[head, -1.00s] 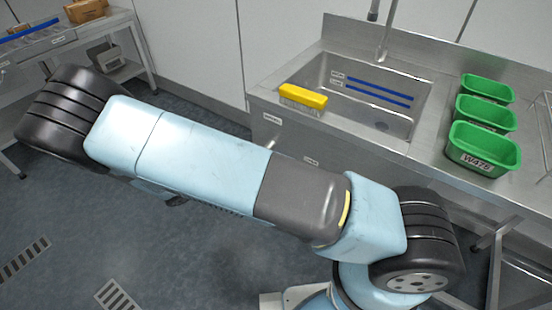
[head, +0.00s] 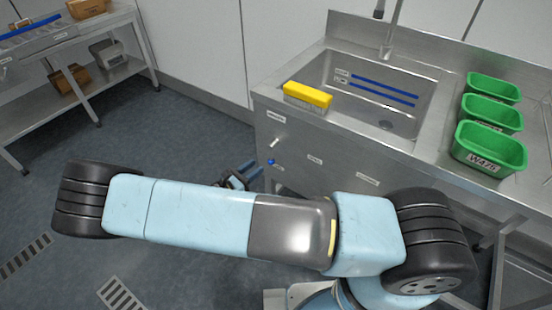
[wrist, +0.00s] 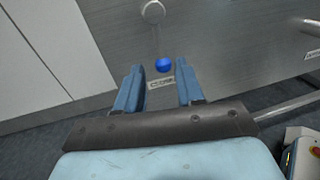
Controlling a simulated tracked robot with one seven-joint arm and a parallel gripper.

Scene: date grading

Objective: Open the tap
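A spout (head: 392,38) rises behind the sink (head: 320,75) in the head view, its top cut off by the frame. On the sink unit's front panel a lever with a blue ball end (head: 271,161) hangs down; in the wrist view the blue ball (wrist: 163,65) sits below a round grey pivot (wrist: 153,12). My gripper (wrist: 160,88) is open and empty, its blue fingers spread to either side below the ball, not touching it as far as I can tell. In the head view my gripper (head: 249,171) is partly hidden behind my arm, just left of the ball.
A yellow-topped brush or block (head: 307,95) lies on the sink's front left rim. Several green tubs (head: 490,147) stand on the counter at right. A steel shelf table (head: 60,45) with boxes stands at far left. The floor between is clear.

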